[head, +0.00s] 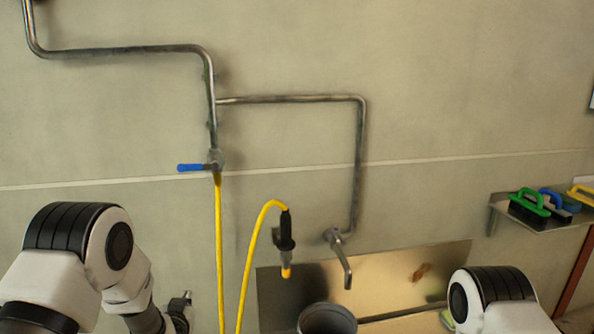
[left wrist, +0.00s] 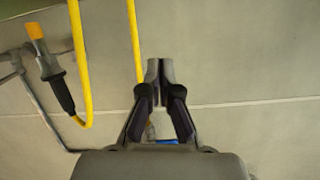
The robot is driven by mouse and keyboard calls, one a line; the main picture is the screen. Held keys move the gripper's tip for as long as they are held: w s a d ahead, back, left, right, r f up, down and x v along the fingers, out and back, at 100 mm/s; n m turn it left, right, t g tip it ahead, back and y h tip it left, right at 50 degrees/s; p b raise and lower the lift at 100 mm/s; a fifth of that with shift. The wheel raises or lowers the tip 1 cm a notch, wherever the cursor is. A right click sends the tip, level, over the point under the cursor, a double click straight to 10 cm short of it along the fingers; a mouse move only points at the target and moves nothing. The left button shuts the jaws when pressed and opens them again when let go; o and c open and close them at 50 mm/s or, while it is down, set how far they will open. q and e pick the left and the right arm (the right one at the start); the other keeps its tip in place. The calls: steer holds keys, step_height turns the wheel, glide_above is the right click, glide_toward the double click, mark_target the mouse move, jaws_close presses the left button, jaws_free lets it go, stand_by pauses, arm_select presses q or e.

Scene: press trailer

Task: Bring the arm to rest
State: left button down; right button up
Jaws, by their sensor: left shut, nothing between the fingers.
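My left arm (head: 75,255) comes in from the left in the head view, bent downward. My left gripper (head: 180,306) shows small and dark at the bottom edge there. In the left wrist view the left gripper (left wrist: 160,72) has its fingertips together with nothing between them. It is in front of the wall, beside the yellow hose in the head view. My right arm (head: 497,300) shows only partly at the bottom right, and its gripper is out of view.
A yellow hose (head: 220,250) hangs from a blue-handled valve (head: 192,167) on wall pipes. A spray nozzle (head: 286,240) hangs near a spout (head: 341,260). A grey bucket (head: 327,319) stands below. A shelf (head: 529,221) with brushes is at the right.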

arm_select(q)
steer(key=s+f+g+h+p, duration=0.15)
steer(key=s+f+g, duration=0.55)
steer(key=s+f, duration=1.15)
steer(key=s+d+g, duration=0.1)
steer(key=s+g, duration=0.3)
steer(key=s, duration=0.8)
steer(key=s+d+g+h+p, duration=0.1)
steer(key=s+g, duration=0.2)
steer(key=s, duration=1)
steer(key=shift+d+f+n+g, duration=0.2)
steer(key=shift+d+n+g, duration=0.1)
steer(key=shift+d+g, duration=0.1)
